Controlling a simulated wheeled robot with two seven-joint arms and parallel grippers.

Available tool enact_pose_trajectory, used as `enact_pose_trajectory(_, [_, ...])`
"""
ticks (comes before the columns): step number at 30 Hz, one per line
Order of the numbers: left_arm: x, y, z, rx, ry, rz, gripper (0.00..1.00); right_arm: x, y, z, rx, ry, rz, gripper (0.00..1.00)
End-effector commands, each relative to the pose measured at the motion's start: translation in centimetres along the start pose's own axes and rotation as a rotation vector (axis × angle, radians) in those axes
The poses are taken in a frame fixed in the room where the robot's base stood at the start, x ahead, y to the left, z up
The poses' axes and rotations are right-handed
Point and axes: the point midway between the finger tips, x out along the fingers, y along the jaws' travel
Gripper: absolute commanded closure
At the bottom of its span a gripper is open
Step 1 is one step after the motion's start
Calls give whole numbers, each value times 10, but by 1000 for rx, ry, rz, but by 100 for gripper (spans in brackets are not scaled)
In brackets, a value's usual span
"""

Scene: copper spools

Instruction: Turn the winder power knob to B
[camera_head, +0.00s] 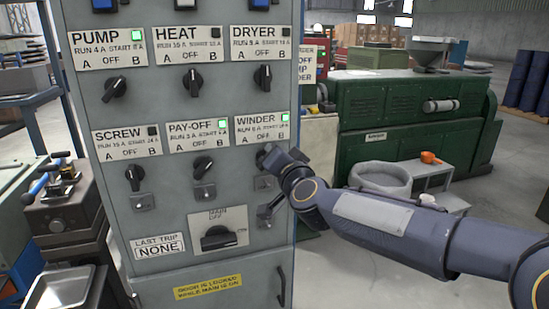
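The winder label (262,132) is on the right of the lower row of the grey control panel (175,220). It reads A, OFF, B, and its lamp (285,117) is lit green. My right gripper (268,157) is at the panel just below this label, where the winder knob sits. The knob is hidden behind the gripper and wrist, so its setting and any contact cannot be told. My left gripper is not in view.
The pay-off knob (203,167) is left of my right gripper, the dryer knob (263,77) above it. A main switch (217,238) and a door handle (281,286) are lower down.

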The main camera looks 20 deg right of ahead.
Motion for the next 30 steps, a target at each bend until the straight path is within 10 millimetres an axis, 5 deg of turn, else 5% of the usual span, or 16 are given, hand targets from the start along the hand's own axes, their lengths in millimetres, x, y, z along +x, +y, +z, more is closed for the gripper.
enact_pose_trajectory(17, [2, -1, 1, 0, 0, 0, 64, 0, 2, 0, 42, -2, 1, 100])
enact_pose_trajectory(18, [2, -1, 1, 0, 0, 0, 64, 0, 2, 1, 42, -2, 1, 85])
enact_pose_trajectory(23, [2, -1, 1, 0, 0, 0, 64, 0, 2, 0, 40, -1, 1, 65])
enact_pose_trajectory(30, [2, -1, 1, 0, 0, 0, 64, 0, 1, 0, 39, -1, 1, 65])
